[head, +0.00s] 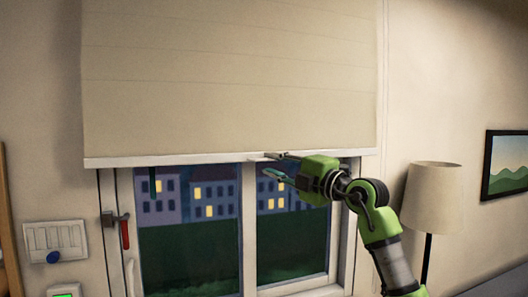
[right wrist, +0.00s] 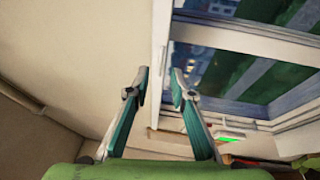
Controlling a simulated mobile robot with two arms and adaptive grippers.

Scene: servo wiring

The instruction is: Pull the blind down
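The beige blind (head: 230,80) hangs over the upper part of the window, with a white bottom rail (head: 180,160) along its lower edge. The lower panes show below it. My right gripper (head: 272,165) is at the rail, right of its middle. One finger is level with the rail and the other is below it. In the right wrist view the gripper (right wrist: 160,87) is open, with a clear gap between its fingertips. The white rail (right wrist: 160,40) runs toward that gap; whether either finger touches it, I cannot tell. My left gripper is not in view.
The window frame (head: 248,230) has a handle with a red grip (head: 125,234) at left. A switch panel (head: 55,240) and a device with a green display (head: 66,293) are on the left wall. A lamp (head: 433,197) and a picture (head: 506,165) are at right.

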